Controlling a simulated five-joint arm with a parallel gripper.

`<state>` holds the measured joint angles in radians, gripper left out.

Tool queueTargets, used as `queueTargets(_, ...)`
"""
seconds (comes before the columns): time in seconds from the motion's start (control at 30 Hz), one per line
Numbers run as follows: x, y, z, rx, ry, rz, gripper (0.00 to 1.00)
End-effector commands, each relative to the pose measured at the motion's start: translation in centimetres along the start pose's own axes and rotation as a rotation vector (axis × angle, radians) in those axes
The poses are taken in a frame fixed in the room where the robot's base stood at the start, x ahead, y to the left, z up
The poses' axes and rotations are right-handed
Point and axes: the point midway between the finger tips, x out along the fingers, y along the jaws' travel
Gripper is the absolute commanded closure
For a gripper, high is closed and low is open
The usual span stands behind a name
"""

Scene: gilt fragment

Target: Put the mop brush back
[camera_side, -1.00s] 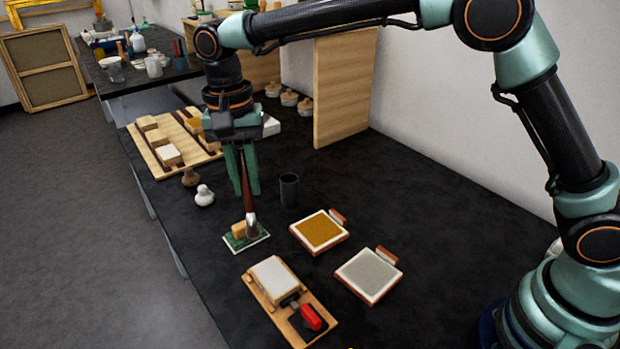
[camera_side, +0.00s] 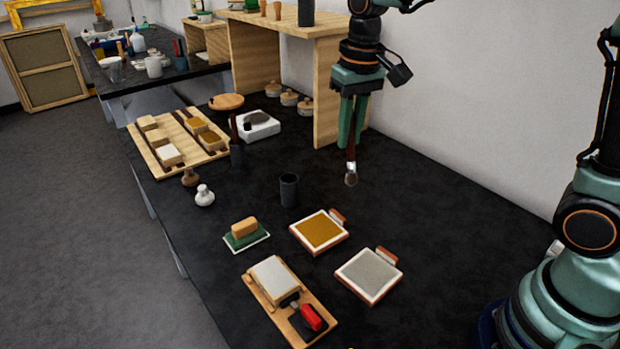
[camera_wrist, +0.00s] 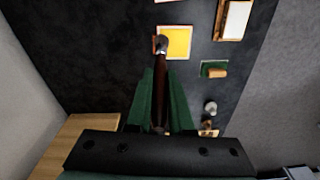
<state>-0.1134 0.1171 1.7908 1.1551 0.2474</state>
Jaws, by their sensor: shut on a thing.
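My gripper (camera_side: 350,140) is shut on the brown handle of the mop brush (camera_side: 351,176) and holds it upright, bristle end down, above the dark table in front of the wooden shelf. In the wrist view the brush (camera_wrist: 161,62) runs out between the green fingers, its head in line with the gold pad. A dark empty-looking cup (camera_side: 289,190) stands on the table, left of and nearer than the brush. Another dark cup (camera_side: 237,155) farther left has a dark stem rising from it. I cannot see inside the cups.
A gold pad (camera_side: 320,230), a grey pad (camera_side: 369,275), a green block with a tan top (camera_side: 245,235) and a wooden tray (camera_side: 298,322) lie in front. A wooden shelf (camera_side: 330,90) stands behind my gripper. Table is clear to the right of the cup.

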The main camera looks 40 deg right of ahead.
Motion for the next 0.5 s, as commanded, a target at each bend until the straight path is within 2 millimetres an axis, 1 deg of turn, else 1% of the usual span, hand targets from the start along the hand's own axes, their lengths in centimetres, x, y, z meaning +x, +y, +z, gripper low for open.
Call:
queueTargets(0.03,-0.2,0.8,0.1,-0.019,0.011,-0.001,1.00)
queueTargets(0.17,-0.6,2.4,0.0,-0.083,0.038,-0.001,1.00)
queueTargets(0.23,-1.0,2.9,-0.7,-0.120,0.057,-0.001,1.00)
queueTargets(0.37,-1.6,2.6,-2.8,-0.166,0.084,-0.002,1.00)
queueTargets(0.5,-2.1,1.8,-4.7,-0.189,0.102,-0.004,1.00)
